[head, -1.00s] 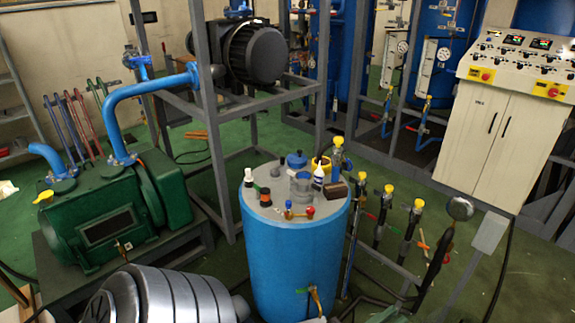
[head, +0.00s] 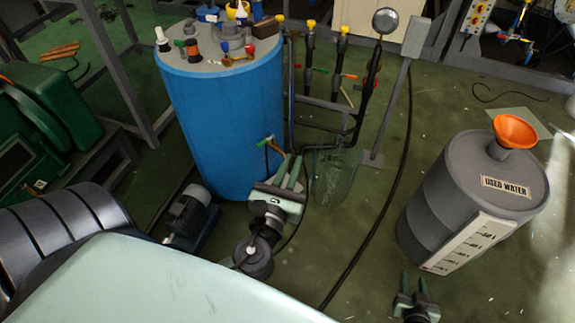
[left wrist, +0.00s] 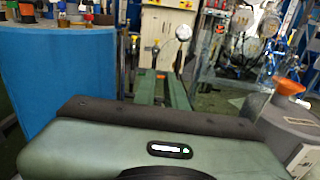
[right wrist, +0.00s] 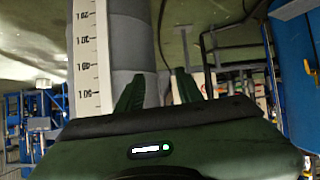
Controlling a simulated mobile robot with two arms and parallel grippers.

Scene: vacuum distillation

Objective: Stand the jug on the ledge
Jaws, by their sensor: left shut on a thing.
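A clear glass jug (head: 335,178) hangs upright at my left gripper (head: 293,172), just right of the blue drum's lower part. The gripper is shut on the jug's left side; the exact grip is hard to see. In the left wrist view the fingers (left wrist: 163,88) point ahead, and the glass is hard to make out. My right gripper (head: 416,290) is empty with its fingers apart, low in front of the grey barrel. It also shows open in the right wrist view (right wrist: 158,92). I cannot tell which surface is the ledge.
A blue drum (head: 225,125) carries small bottles and fittings on top. A grey used-water barrel (head: 455,200) with an orange funnel (head: 515,131) stands at the right. Hoses and yellow-capped valves (head: 311,40) are behind the jug. Green floor (head: 370,250) is open between drum and barrel.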

